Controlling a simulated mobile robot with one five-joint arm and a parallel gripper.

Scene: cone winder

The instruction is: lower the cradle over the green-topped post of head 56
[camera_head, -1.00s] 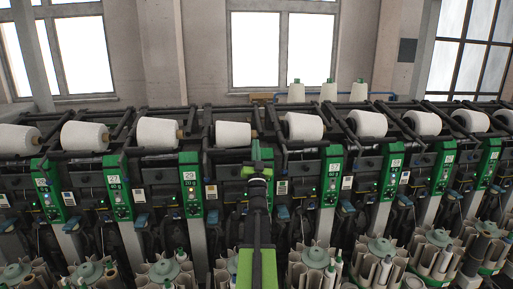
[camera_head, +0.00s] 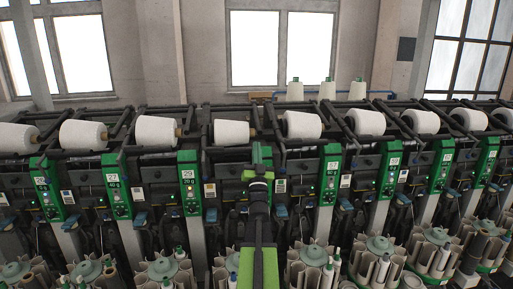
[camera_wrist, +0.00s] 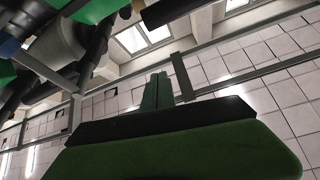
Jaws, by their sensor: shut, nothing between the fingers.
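My gripper (camera_head: 260,170) is in the middle of the head view, in front of one winding head, and its fingers are together and empty. Its closed green fingers also show in the wrist view (camera_wrist: 157,92). Behind it, a white cone (camera_head: 231,133) sits in a dark cradle at the top of the machine. A green panel on a grey post (camera_head: 190,185) stands just left of my gripper, and another (camera_head: 330,172) stands to the right. I cannot read the number 56 on any panel. My gripper hides part of the head behind it.
A row of similar heads with white cones (camera_head: 302,125) runs across the view. Several bobbin holders (camera_head: 378,246) stand low in front. Three white cones (camera_head: 327,90) stand behind the machine. The wrist view shows dark machine bars (camera_wrist: 98,45) at upper left.

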